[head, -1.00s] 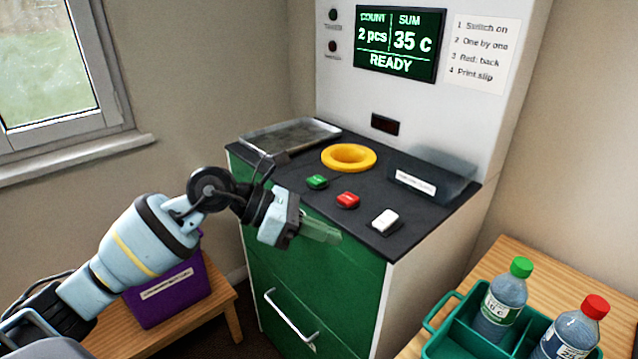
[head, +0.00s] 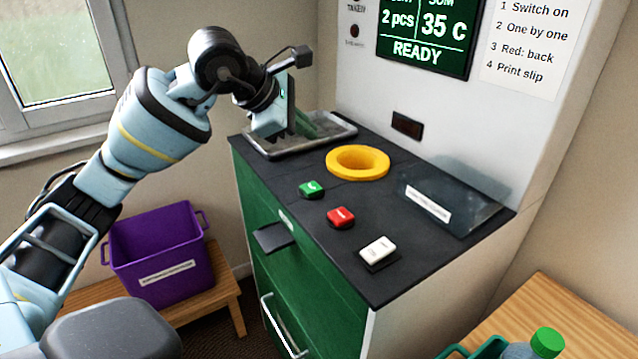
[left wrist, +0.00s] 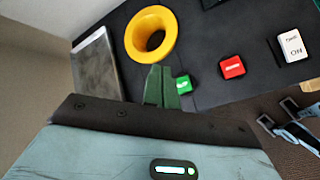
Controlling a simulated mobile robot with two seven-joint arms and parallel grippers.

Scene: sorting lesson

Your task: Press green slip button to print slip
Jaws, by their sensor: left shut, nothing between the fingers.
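The green button (head: 311,189) is the leftmost of three on the machine's dark top, with the red button (head: 340,217) and the white button (head: 378,252) to its right. The display (head: 427,38) reads 2 pcs, 35 C and READY. My left gripper (head: 310,128) is shut and empty, raised above the top, and in the head view its green fingers overlap the metal tray. In the left wrist view the shut fingers (left wrist: 161,86) appear just left of the green button (left wrist: 183,85), hiding a little around it. No slip shows. I cannot make out my right gripper.
A yellow ring (head: 357,162) sits behind the buttons, with a metal tray (head: 262,152) to its left and a clear labelled holder (head: 458,205) to its right. A purple crate (head: 158,255) stands on a low bench. A green-capped bottle (head: 547,342) is at lower right.

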